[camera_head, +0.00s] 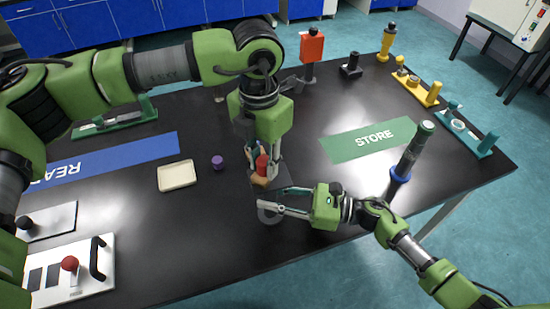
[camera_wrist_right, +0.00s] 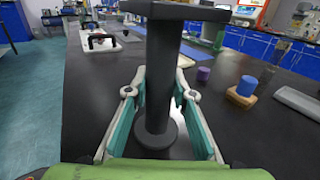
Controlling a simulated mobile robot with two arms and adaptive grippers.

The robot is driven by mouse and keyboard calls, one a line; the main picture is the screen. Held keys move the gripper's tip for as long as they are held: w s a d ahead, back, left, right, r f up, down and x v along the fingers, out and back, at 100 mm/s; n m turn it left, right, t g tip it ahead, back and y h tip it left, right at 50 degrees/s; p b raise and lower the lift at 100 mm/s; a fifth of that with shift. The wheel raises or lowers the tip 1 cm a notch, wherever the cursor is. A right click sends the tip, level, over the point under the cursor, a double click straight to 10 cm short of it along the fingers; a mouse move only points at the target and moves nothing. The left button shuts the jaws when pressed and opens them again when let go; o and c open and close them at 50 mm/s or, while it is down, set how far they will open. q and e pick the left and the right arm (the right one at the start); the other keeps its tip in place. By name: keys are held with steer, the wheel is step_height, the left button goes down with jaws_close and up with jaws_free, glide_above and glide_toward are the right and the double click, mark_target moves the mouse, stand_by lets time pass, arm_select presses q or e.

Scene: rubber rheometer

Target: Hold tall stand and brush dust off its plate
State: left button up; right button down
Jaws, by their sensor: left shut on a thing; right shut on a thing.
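The tall stand has a dark plate (camera_head: 284,178) on top, a dark post and a round base (camera_head: 268,215). In the right wrist view its post (camera_wrist_right: 162,75) stands upright between my right gripper's fingers (camera_wrist_right: 160,100). My right gripper (camera_head: 283,199) is shut on the post below the plate. My left gripper (camera_head: 262,158) points down over the plate, shut on what looks like the brush, with a red handle (camera_head: 262,166) and an orange-brown lower part. It seems to be at the plate, but contact is unclear. Any dust is too small to see or hidden.
A purple cap (camera_head: 217,162) and a beige tray (camera_head: 177,176) lie left of the stand. A dark cylinder with a blue ring (camera_head: 400,172) is at the right. The green STORE mat (camera_head: 368,140) is clear. White-based devices (camera_head: 75,270) are at the left.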

arm_select(q)
steer(key=a, duration=0.2)
steer(key=shift+s+a, duration=0.3)
steer(key=shift+r, duration=0.15)
step_height(320, 180, up, 8)
stand_by(0.3)
arm_select(e)
steer(key=c, duration=1.6)
jaws_free()
steer(key=shift+c, duration=0.2)
steer(key=shift+d, duration=0.15)
